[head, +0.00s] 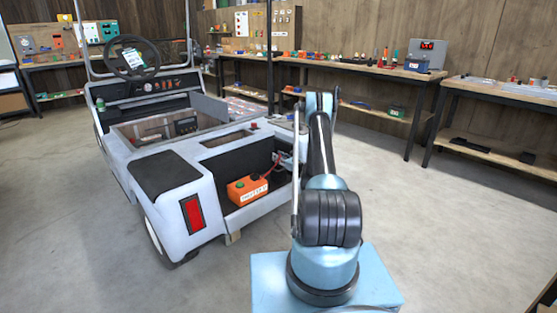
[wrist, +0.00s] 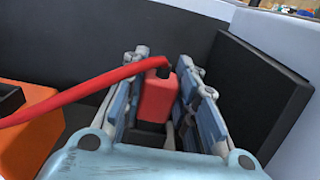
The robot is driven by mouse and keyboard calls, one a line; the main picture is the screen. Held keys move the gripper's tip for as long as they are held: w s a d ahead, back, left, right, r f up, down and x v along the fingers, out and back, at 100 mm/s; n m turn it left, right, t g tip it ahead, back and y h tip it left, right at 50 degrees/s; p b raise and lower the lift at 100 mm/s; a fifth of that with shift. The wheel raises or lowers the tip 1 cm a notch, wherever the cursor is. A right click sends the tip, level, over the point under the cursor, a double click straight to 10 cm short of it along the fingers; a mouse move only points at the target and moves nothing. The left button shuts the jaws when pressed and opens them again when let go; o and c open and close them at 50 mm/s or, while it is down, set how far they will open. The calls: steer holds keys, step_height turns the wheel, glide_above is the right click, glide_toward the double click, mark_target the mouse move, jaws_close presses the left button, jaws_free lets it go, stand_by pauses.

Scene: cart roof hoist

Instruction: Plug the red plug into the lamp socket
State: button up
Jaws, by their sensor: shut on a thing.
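The red plug (wrist: 158,98) stands between the two fingers of my gripper (wrist: 168,64) in the wrist view, and the gripper is shut on it. A thick red cable (wrist: 85,92) runs from the plug's far end to the left, toward the orange box (wrist: 22,125). In the head view my gripper (head: 284,159) is inside the cart's open rear bay, to the right of the orange box (head: 247,188). The plug is too small and covered to make out there. I cannot make out the lamp socket in either view.
The white cart (head: 185,155) stands left of my arm, with a red tail light (head: 193,215) on its rear. A black panel (wrist: 262,95) stands close right of my fingers in the wrist view. Workbenches (head: 345,67) line the back wall. The floor to the right is clear.

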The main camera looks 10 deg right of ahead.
steer(key=shift+f, duration=0.7)
steer(key=o, duration=1.1)
steer(key=shift+r, duration=4.95)
